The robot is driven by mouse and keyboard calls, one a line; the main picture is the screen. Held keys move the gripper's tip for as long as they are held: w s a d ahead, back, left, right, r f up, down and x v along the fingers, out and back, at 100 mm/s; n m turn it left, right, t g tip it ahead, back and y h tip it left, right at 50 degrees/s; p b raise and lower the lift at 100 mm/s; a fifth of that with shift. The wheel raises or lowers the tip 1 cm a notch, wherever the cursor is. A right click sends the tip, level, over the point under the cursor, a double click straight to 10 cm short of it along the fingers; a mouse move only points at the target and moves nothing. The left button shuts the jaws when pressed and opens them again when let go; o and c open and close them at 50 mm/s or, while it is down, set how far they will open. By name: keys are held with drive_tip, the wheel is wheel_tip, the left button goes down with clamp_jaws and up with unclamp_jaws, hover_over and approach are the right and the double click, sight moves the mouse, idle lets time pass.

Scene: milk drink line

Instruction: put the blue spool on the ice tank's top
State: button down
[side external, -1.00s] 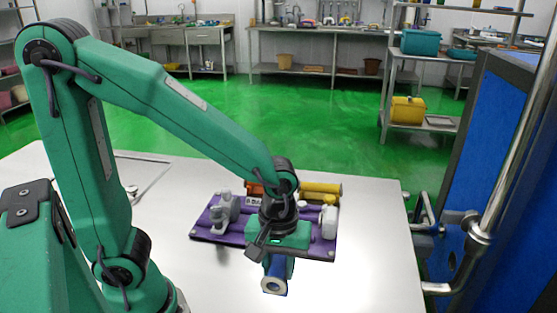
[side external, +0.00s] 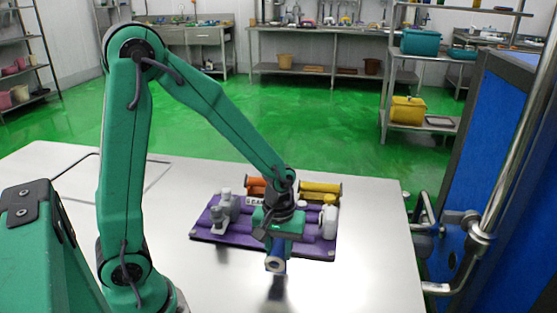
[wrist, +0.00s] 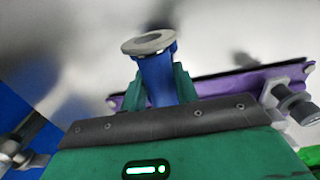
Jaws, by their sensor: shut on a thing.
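My gripper (side external: 279,243) is shut on the blue spool (side external: 276,265), which has a pale grey ringed end. In the side view the spool hangs above the table in front of the purple mat, with a dark shadow on the table below. In the wrist view the spool (wrist: 156,78) stands between the green fingers, its grey flange outward. The purple mat (side external: 208,236) carries a small model line. I cannot tell for sure which part is the ice tank; a white rounded tank (side external: 328,221) stands at the mat's right, apart from the spool. My gripper and wrist hide the mat's middle.
A grey machine (side external: 222,212) stands on the mat's left, with an orange cylinder (side external: 256,186) and a yellow cylinder (side external: 320,188) at the back. The bare table (side external: 365,255) is clear on the right. A blue panel with steel pipes stands beyond its right edge.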

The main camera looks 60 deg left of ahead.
sight(279, 245)
drive_tip(key=shift+f, duration=2)
drive_tip(key=shift+f, duration=0.15)
drive_tip(key=c, duration=1.1)
unclamp_jaws()
drive_tip(key=shift+o, duration=0.2)
wheel_tip(279, 245, up, 11)
drive_tip(key=shift+r, duration=0.65)
